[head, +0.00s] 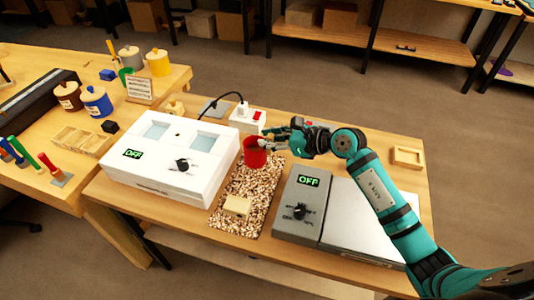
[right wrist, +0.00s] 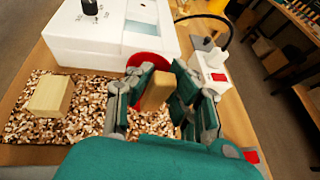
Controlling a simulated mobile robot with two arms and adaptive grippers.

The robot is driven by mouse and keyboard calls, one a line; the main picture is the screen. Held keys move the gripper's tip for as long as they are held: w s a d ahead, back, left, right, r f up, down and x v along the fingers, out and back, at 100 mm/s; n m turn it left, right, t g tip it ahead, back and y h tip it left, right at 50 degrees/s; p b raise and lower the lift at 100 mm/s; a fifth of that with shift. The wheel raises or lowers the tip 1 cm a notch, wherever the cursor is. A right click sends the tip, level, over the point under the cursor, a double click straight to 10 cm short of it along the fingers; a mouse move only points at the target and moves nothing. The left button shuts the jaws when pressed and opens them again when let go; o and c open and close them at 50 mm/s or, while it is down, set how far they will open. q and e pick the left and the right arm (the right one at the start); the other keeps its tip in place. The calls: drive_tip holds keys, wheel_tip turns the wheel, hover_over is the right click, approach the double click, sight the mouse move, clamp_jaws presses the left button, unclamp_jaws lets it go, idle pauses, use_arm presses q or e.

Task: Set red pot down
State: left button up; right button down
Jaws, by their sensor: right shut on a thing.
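The red pot (head: 255,153) is at the far end of the speckled cork mat (head: 226,217), between the white box and the grey one. My right gripper (head: 271,142) reaches it from the right. In the right wrist view, the fingers (right wrist: 156,95) are shut around a tan wooden block-like handle, and the pot's red rim (right wrist: 148,59) shows just beyond it. The pot looks upright; I cannot tell whether its base touches the mat. My left gripper is not in view.
A pale wooden block (head: 237,207) sits on the mat's near part. The white box (head: 160,190) with an OFF display stands left, the grey OFF unit (head: 299,212) right. A white switch box (head: 247,121) with a red switch and black cable stands behind the pot.

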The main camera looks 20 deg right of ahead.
sight(269, 151)
drive_tip(key=shift+f, duration=2)
drive_tip(key=shift+f, duration=0.15)
drive_tip(key=c, duration=1.2)
unclamp_jaws()
drive_tip(key=shift+c, duration=0.2)
